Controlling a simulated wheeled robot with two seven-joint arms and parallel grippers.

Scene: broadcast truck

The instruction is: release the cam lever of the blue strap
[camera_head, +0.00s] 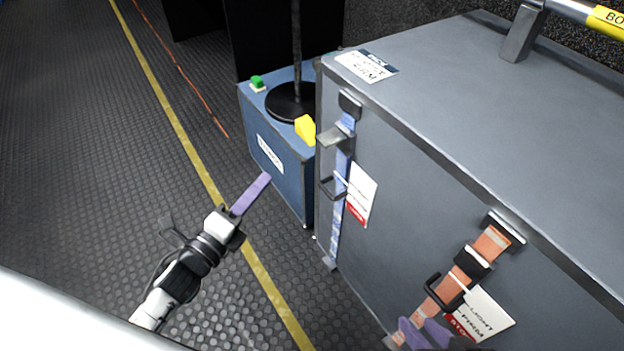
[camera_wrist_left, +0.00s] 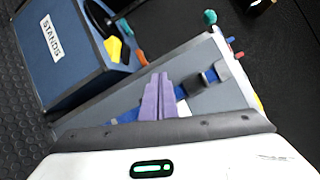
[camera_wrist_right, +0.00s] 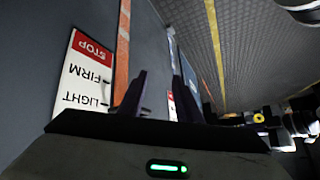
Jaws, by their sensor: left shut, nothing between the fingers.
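The blue strap (camera_head: 341,175) runs down the left part of the grey case's front face. Its metal cam lever (camera_head: 335,138) sticks out near the top, with a dark wire loop below it. My left gripper (camera_head: 266,178), with purple fingers, is shut and empty, to the left of the strap and apart from it in the head view. In the left wrist view its fingers (camera_wrist_left: 158,98) are together and cover part of the blue strap (camera_wrist_left: 128,117). My right gripper (camera_head: 424,335) is low in front of the orange strap; its fingers (camera_wrist_right: 158,95) are apart in the right wrist view.
The grey case (camera_head: 440,75) fills the right side. The orange strap (camera_head: 466,270) has its own buckle and a tag (camera_head: 480,314). A blue stands box (camera_head: 270,150) holds a black round base and a yellow piece. The ribbed floor (camera_head: 90,170) at left is open.

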